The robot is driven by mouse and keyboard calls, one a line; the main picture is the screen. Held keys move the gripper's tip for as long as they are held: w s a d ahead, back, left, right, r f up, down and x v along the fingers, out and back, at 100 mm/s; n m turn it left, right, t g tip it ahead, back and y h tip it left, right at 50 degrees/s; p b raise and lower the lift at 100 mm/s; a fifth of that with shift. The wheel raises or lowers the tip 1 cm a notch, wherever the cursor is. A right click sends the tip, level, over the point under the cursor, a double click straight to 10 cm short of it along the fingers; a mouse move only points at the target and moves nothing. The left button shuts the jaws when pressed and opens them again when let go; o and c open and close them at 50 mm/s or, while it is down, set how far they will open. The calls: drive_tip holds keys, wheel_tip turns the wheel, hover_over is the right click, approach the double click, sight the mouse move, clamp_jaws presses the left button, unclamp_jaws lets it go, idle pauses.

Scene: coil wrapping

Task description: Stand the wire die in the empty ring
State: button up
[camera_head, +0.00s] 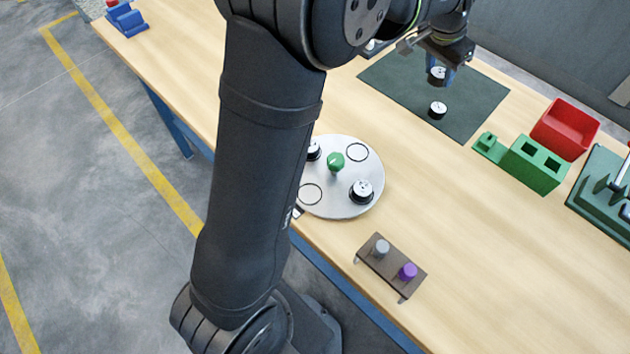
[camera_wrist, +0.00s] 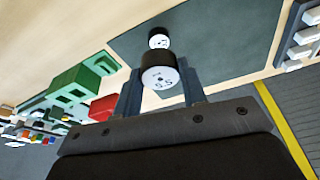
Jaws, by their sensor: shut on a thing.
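A wire die (camera_wrist: 160,78), a dark cylinder with a white printed face, is between the fingers of my gripper (camera_head: 440,80). The held die shows in the head view (camera_head: 438,73) above the dark green mat. A second die (camera_head: 438,109) stands on the mat below it, apart from my gripper. The round grey plate (camera_head: 338,206) carries a die (camera_head: 362,190) at its right and another (camera_head: 313,151) partly hidden by my arm.
A green knob (camera_head: 336,161) rises at the plate's middle. A brown stand (camera_head: 375,257) with a grey and a purple peg is near the front edge. Green blocks (camera_head: 537,164), a red bin (camera_head: 566,129) and a green rack (camera_head: 603,190) stand right. Bare table lies between plate and mat.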

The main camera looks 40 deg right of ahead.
drive_tip(key=s+a+r, duration=0.2)
drive_tip(key=s+a, duration=0.1)
drive_tip(key=a, duration=1.1)
drive_tip(key=s+a+r, duration=0.1)
drive_tip(key=s+a, duration=0.2)
drive_tip(key=a, duration=1.1)
drive_tip(key=a+f, duration=0.4)
drive_tip(key=a, duration=0.5)
hover_over(312, 193)
drive_tip(key=a, duration=0.1)
wheel_tip(312, 193, down, 6)
drive_tip(key=shift+w+f, duration=0.1)
drive_tip(key=shift+f, duration=2.1)
drive_tip(key=shift+f, duration=0.1)
drive_tip(key=shift+f, duration=0.1)
drive_tip(key=o, duration=1.2)
drive_tip(key=shift+c, duration=0.2)
